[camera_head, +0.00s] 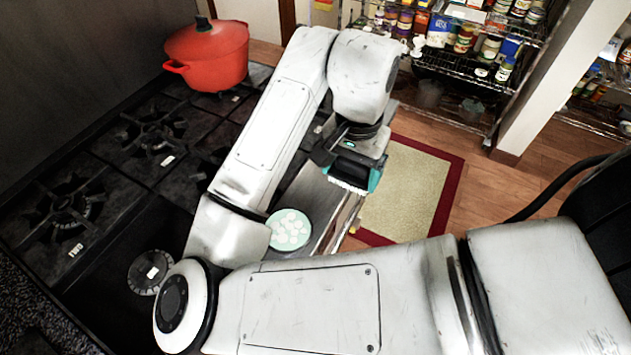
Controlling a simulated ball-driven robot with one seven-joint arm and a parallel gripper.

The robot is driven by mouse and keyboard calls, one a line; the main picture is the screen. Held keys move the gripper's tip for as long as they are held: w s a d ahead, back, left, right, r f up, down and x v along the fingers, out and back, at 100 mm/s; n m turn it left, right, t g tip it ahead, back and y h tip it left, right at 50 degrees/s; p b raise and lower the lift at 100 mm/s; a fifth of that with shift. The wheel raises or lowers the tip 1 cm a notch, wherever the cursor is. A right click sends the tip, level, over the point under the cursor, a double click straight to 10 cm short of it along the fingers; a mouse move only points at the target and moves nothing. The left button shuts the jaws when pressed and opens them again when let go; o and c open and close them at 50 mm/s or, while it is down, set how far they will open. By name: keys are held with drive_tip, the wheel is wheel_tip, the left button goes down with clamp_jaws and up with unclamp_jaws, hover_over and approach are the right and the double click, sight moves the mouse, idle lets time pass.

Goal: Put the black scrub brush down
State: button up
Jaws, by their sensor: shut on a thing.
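The black scrub brush (351,177), with pale bristles facing down and a teal end, is at the end of my arm near the middle of the view. My gripper (331,149) is shut on it. The brush appears held above the steel front ledge (311,192) of the stove, near its outer edge. The fingers are small and partly hidden by the wrist, so the exact grip is hard to see. I cannot tell how large the gap under the brush is.
A pale green disc with white spots (290,230) lies on the ledge, nearer than the brush. A red pot (207,55) stands on the back of the black stove (110,205). A beige rug with a red border (402,190) lies on the floor. Stocked shelves (470,60) stand behind.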

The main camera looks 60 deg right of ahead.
drive_tip(key=w+f, duration=0.2)
drive_tip(key=w+d+f, duration=0.1)
drive_tip(key=w+f, duration=0.1)
drive_tip(key=w, duration=0.1)
drive_tip(key=w+f, duration=0.3)
drive_tip(key=shift+d+f+p, duration=0.1)
drive_tip(key=shift+d+p, duration=0.2)
drive_tip(key=shift+d, duration=0.05)
drive_tip(key=shift+f, duration=1.6)
drive_tip(key=shift+f, duration=0.25)
drive_tip(key=o, duration=0.9)
drive_tip(key=shift+r, duration=0.15)
wheel_tip(320, 180, up, 12)
drive_tip(key=shift+r, duration=0.15)
